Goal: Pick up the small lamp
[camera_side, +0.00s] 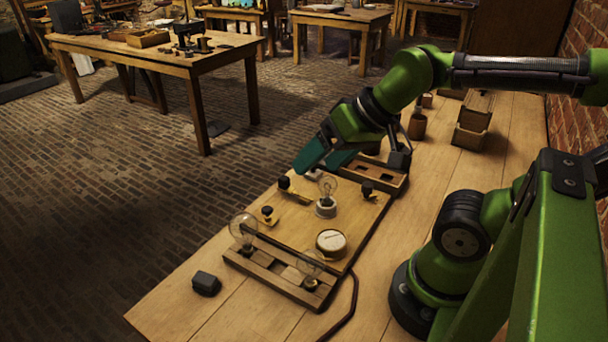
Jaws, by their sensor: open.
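Three clear glass lamps show. One lamp (328,188) stands upright in a round white socket (326,208) in the middle of the wooden board (287,216). Two more stand in the front wooden rack (268,274): a larger-looking lamp (243,227) at its left end and another lamp (310,264) at its right end. I cannot tell for certain which one is the small lamp.
A second rack (385,178) with holes stands behind the board, partly under my gripper. Black-knobbed switches (284,183) and a round white dial (331,241) sit on the board. A dark block (206,283) lies front left. A cable runs at the front right.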

